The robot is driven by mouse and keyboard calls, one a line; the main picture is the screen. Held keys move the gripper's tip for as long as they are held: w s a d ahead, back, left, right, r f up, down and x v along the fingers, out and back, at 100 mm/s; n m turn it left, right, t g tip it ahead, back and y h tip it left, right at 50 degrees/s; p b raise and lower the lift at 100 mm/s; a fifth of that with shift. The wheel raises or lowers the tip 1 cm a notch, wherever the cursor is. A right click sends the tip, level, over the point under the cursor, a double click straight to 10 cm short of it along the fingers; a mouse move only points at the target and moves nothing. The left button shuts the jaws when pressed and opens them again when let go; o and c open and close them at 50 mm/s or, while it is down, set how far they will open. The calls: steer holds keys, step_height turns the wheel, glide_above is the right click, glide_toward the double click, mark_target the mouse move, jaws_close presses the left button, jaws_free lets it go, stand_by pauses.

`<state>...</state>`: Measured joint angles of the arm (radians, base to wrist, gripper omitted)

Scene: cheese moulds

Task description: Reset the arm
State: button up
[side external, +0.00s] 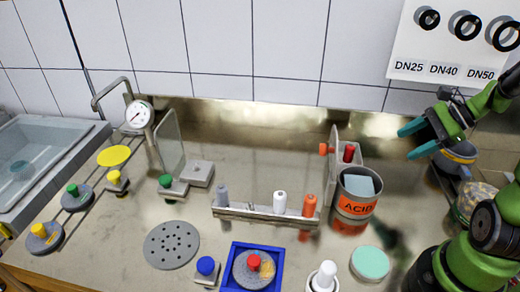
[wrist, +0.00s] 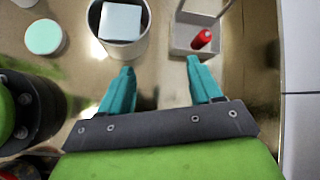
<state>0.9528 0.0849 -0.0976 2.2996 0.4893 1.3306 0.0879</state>
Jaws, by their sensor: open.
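My gripper (side external: 408,141) is at the upper right of the side external view, raised above the right end of the steel worktop (side external: 290,131). Its two teal fingers are apart with nothing between them. In the wrist view my gripper (wrist: 158,75) also shows open, with bare worktop between the fingertips. The bucket labelled ACID (side external: 356,208), with a pale block (side external: 362,185) in it, stands to the left of and below my gripper. The wrist view shows this bucket (wrist: 142,48) beyond the left finger and a grey tray (wrist: 222,47) with a red-handled item (wrist: 201,39) beyond the right finger.
A blue square tray (side external: 231,282) holds a grey disc with a red knob. A rack (side external: 262,215) carries several bottles. A perforated disc (side external: 171,245), a mint-green disc (side external: 370,263) and several knobbed lids lie around. A sink (side external: 40,160) is at left, a tiled wall behind.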

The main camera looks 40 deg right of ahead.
steer(key=a+r+n+h, duration=0.2)
steer(key=a+r+n, duration=0.3)
steer(key=a+n, duration=0.4)
steer(key=s+a+r+n+h, duration=0.1)
steer(key=a+r+n, duration=0.4)
steer(key=a+n, duration=0.5)
steer(key=shift+r+t+h, duration=0.15)
steer(key=shift+t+h, duration=0.15)
steer(key=shift+h, duration=0.1)
steer(key=shift+s, duration=0.1)
